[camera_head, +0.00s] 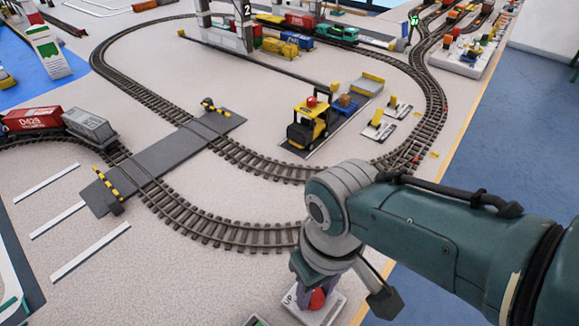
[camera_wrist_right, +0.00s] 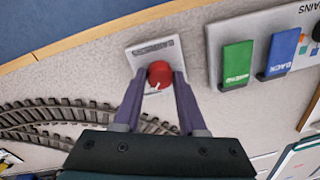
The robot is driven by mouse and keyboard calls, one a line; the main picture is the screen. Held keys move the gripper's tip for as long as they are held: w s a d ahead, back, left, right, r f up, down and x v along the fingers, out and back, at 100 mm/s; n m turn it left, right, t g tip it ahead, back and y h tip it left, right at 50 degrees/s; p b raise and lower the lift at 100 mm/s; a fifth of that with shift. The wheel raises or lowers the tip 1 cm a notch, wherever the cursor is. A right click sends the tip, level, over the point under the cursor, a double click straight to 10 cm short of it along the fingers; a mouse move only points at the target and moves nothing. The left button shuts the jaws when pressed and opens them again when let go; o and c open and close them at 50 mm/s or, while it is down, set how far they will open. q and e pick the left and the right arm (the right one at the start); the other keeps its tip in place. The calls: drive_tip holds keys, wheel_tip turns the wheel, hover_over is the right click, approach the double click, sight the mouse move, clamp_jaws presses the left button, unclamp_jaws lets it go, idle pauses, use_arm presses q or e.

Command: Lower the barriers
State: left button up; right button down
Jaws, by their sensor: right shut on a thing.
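Two yellow-and-black striped barriers stand at the grey level crossing (camera_head: 155,165) in the head view. The near barrier (camera_head: 107,183) is at the lower-left end of the road, the far barrier (camera_head: 213,107) by its upper-right end. Their exact tilt is hard to tell. A white lever plate (camera_head: 326,309) with a red ball knob (camera_head: 318,299) lies at the table's front; "UP" is legible on it. My right gripper (camera_wrist_right: 160,78) is shut on the red knob (camera_wrist_right: 159,72), its two fingers on either side, above the lever plate (camera_wrist_right: 142,52). My left gripper is not in view.
A panel with a green switch (camera_wrist_right: 237,64) and a blue switch (camera_wrist_right: 280,52) sits beside the lever plate. Red and grey wagons (camera_head: 90,126) stand on the track left of the crossing.

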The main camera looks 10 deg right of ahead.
sight(319, 294)
drive_tip(key=shift+m, duration=0.5)
drive_tip(key=shift+c, duration=2.3)
unclamp_jaws()
wheel_tip(319, 294, up, 10)
drive_tip(key=p, duration=0.7)
drive_tip(key=shift+d, duration=0.3)
